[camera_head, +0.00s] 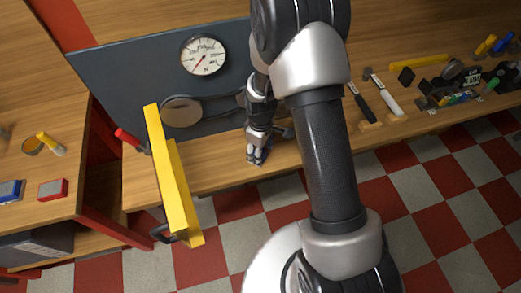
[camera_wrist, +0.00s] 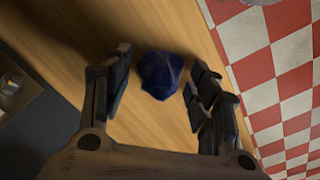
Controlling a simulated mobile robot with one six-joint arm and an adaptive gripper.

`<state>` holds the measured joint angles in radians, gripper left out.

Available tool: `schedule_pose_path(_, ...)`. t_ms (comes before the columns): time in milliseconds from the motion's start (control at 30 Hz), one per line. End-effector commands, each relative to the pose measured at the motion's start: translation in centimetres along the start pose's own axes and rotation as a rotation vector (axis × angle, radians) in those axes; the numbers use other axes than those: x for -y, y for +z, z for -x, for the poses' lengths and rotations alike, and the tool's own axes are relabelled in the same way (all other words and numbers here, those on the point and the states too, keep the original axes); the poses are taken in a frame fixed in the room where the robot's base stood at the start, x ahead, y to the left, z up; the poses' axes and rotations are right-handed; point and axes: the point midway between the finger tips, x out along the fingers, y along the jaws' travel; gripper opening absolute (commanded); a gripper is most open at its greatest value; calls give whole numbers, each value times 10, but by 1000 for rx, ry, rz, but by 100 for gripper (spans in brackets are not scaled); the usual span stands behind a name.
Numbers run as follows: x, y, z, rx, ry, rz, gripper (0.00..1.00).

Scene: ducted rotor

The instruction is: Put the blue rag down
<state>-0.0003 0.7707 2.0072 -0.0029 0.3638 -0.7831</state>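The blue rag (camera_wrist: 160,75) is a dark blue crumpled bundle in the wrist view, over the wooden bench top (camera_wrist: 150,120). It appears to lie on the wood. My gripper (camera_wrist: 158,82) is open, with one finger on each side of the rag. A narrow strip of wood shows between the rag and the left finger; the gap on the right is smaller. In the head view my gripper (camera_head: 257,158) points down near the front edge of the bench. I cannot make out the rag clearly there.
A dark panel with a round gauge (camera_head: 203,55) stands behind the bench. A yellow bar (camera_head: 172,180) juts up at left. Several tools, including a white-handled one (camera_head: 388,100), lie to the right. The checkered floor begins just past the bench edge.

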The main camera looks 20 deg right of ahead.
Motion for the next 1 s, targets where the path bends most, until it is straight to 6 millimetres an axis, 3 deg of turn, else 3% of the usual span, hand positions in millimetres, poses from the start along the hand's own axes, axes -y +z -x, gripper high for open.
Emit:
schedule_pose_path(167, 0, 0, 0, 0, 0, 0, 69)
schedule_pose_path(567, 0, 0, 6, 0, 0, 0, 70)
schedule_pose_path(667, -1, -1, 19, -2, 2, 0, 70)
schedule_pose_path(1000, 0, 0, 92, -2, 2, 0, 70)
